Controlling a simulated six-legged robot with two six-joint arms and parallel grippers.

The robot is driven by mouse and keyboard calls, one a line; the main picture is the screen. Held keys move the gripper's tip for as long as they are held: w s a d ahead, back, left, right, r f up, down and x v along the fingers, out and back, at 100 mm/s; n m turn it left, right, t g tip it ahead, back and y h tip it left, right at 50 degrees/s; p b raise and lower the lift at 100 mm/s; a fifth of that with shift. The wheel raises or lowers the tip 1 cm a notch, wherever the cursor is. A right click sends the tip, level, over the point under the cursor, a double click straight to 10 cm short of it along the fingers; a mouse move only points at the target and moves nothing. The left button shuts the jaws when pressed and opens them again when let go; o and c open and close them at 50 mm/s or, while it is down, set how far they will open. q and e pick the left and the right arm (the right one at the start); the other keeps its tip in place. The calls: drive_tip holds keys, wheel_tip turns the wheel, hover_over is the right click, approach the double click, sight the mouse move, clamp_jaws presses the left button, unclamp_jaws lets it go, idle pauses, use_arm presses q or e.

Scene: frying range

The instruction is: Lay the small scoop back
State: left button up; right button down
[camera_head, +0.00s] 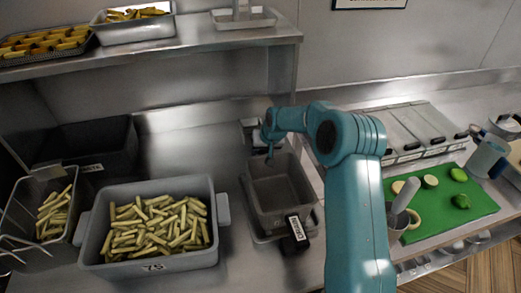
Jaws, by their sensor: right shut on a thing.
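My right gripper (269,152) is at the end of the teal arm, over the back edge of a grey rectangular bin (262,220) in the middle of the counter. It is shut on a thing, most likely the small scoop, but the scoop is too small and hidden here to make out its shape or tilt. The bin looks empty inside. A small dark block with a white label (294,232) is at its front right corner. My left gripper is not in view.
A grey tub of cut fries (217,240) stands left of the bin, with a wire basket of fries (20,225) further left. A shelf (200,50) overhangs the back left.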

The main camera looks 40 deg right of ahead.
drive_tip(key=shift+f, duration=0.25)
drive_tip(key=c, duration=0.7)
unclamp_jaws()
drive_tip(key=shift+c, duration=0.2)
drive_tip(key=shift+r, duration=0.1)
drive_tip(key=b+v, duration=0.3)
drive_tip(key=v, duration=1.3)
drive_tip(key=shift+s, duration=0.1)
